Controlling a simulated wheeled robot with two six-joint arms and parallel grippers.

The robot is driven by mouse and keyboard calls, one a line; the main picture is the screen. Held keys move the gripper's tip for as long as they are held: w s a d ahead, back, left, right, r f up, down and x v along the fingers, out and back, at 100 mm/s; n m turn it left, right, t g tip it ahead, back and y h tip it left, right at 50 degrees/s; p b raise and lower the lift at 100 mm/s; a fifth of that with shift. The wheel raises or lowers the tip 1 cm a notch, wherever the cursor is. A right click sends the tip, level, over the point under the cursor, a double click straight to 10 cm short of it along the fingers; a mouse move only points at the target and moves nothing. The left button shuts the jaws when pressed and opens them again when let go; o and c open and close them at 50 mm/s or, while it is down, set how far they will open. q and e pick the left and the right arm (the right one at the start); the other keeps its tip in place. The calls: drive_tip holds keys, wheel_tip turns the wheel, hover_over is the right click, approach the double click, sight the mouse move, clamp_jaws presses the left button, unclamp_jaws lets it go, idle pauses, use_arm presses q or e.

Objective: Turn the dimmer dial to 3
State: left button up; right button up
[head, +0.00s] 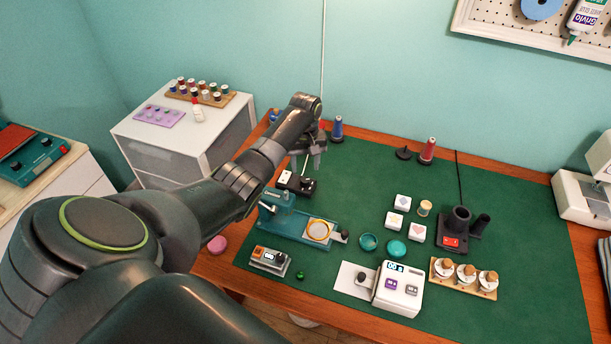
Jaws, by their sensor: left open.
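My left gripper (306,164) is at the end of my left arm, near the back left of the green mat. Its fingers point down and are apart, with nothing seen between them. Just below the fingertips is a small dark box (308,188) with a white part at its left end, possibly the dimmer; the arm and fingers are close to it and any dial mark is too small to read. Whether the fingers touch it I cannot tell. A grey box with a black knob and small orange display (268,260) lies at the mat's front left. My right gripper is out of view.
A teal press (285,222) with a wooden hoop stands in front of the dark box. A blue thread cone (337,129) stands behind right.

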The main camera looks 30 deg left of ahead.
sight(305, 179)
use_arm(q)
wheel_tip(305, 179, down, 4)
drive_tip(key=shift+f, duration=0.15)
drive_tip(key=shift+f+b, duration=0.35)
drive_tip(key=shift+f, duration=0.35)
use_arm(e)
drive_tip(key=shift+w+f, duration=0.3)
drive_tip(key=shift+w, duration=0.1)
use_arm(q)
drive_tip(key=c, duration=1)
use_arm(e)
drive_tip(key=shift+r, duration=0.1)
